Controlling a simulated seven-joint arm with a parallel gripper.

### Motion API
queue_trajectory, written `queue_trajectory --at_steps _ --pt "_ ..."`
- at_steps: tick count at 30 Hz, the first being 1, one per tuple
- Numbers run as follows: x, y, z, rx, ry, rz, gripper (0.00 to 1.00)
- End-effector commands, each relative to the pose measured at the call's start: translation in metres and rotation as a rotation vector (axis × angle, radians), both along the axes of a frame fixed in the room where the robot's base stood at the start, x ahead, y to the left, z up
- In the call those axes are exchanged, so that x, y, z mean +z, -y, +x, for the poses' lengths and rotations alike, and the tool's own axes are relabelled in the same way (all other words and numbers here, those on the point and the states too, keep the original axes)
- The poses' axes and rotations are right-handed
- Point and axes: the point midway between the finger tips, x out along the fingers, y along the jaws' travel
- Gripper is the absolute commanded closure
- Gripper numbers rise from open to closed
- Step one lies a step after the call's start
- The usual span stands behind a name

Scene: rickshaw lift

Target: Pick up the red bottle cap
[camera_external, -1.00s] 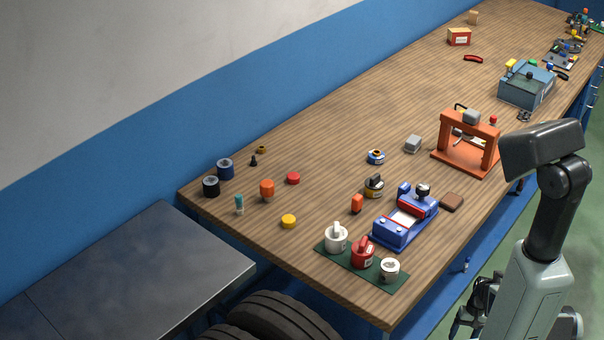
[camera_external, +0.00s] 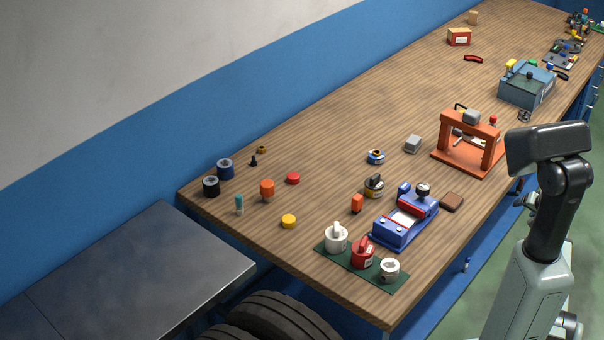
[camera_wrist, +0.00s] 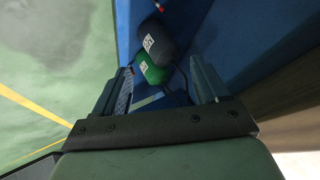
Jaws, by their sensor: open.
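My arm is off the bench's right side, far from the cap. In the outside view the gripper is mostly hidden behind the arm. The cap is not in the wrist view.
The wood around the cap is mostly clear. A green bottle (camera_wrist: 152,72) shows below in the wrist view.

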Motion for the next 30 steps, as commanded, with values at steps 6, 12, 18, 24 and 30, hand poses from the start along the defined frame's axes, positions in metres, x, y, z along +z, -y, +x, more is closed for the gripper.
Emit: queue_trajectory --at_steps 6,12,18,24,30 --pt "0.059 0.054 0.02 -0.059 0.111 -0.028 0.27" --pt "0.099 0.077 0.036 -0.086 0.178 -0.029 0.27" --pt "0.135 0.067 0.07 -0.081 0.221 0.02 0.27" --pt "0.178 0.025 0.121 -0.047 0.248 0.121 0.27" --pt "0.243 -0.042 0.184 0.008 0.27 0.265 0.27"
